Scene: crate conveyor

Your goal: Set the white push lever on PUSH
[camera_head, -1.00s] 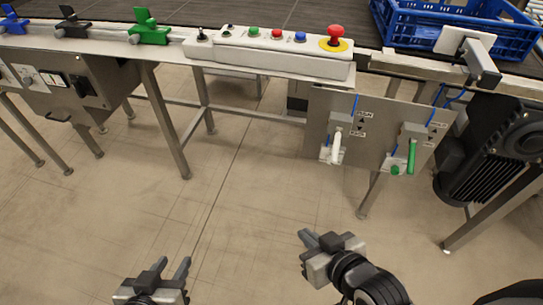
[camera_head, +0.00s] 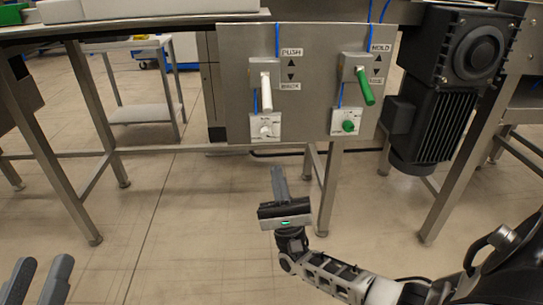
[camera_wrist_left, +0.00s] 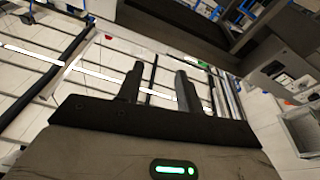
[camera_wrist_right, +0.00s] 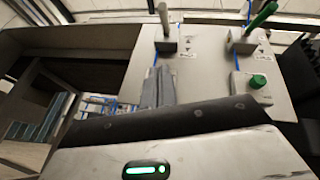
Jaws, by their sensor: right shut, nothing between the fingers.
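The white push lever (camera_head: 265,92) is on a grey metal panel (camera_head: 228,90), beside a label reading PUSH above and a second word below. It hangs downward, toward the lower label. It also shows in the right wrist view (camera_wrist_right: 164,18). My right gripper (camera_head: 279,172) is shut and empty, below the panel and a little right of the lever, apart from it. In the right wrist view its shut fingers (camera_wrist_right: 158,88) point at the panel. My left gripper (camera_head: 40,278) is open and empty at the lower left; its spread fingers show in the left wrist view (camera_wrist_left: 160,82).
A green lever (camera_head: 366,88) with a HOLD label is right of the white one. A white knob (camera_head: 265,127) and a green knob (camera_head: 348,126) sit below the levers. A black motor (camera_head: 455,90) is at the right. Open floor lies below.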

